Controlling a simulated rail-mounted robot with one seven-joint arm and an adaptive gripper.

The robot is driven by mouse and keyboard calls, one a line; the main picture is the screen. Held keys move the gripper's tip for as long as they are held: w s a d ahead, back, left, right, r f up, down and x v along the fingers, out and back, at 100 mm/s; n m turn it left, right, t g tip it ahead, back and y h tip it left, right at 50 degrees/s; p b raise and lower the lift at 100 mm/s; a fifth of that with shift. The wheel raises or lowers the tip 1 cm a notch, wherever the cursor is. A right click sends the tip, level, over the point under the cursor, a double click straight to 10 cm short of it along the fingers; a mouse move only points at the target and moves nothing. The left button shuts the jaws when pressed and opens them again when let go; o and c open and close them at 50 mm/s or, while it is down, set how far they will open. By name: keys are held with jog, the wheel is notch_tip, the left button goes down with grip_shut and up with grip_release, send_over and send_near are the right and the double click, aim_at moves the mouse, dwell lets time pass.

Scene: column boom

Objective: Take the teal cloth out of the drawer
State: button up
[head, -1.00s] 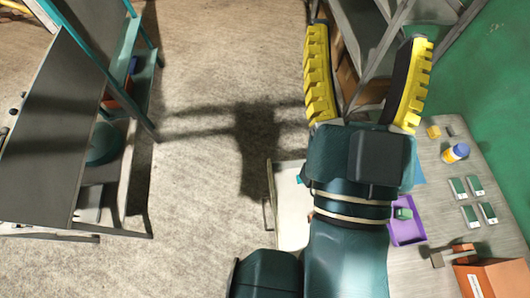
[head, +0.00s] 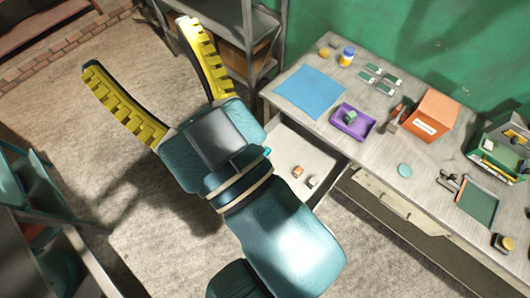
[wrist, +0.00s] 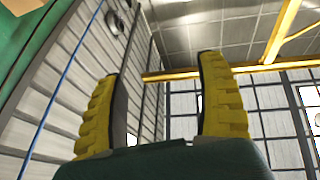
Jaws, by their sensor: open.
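The drawer (head: 322,160) under the workbench is pulled open, with a pale inside. A small teal patch (head: 267,151) shows at my arm's edge over the drawer's left side. It may be part of the teal cloth; my arm hides the rest. My gripper (head: 137,45) is open and empty, its yellow fingers wide apart, pointing away from the drawer over the floor. In the wrist view my gripper (wrist: 160,68) has nothing between its fingers, only wall and ceiling beyond.
The drawer also holds an orange-brown block (head: 297,171) and a pale block (head: 313,182). The workbench (head: 375,145) carries a blue sheet (head: 310,91), a purple tray (head: 345,128) and an orange box (head: 432,115). A shelf rack (head: 265,60) stands behind; another (head: 50,210) stands left.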

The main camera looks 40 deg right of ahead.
jog(key=o, duration=0.5)
jog(key=shift+c, duration=0.2)
jog(key=shift+a, duration=0.1)
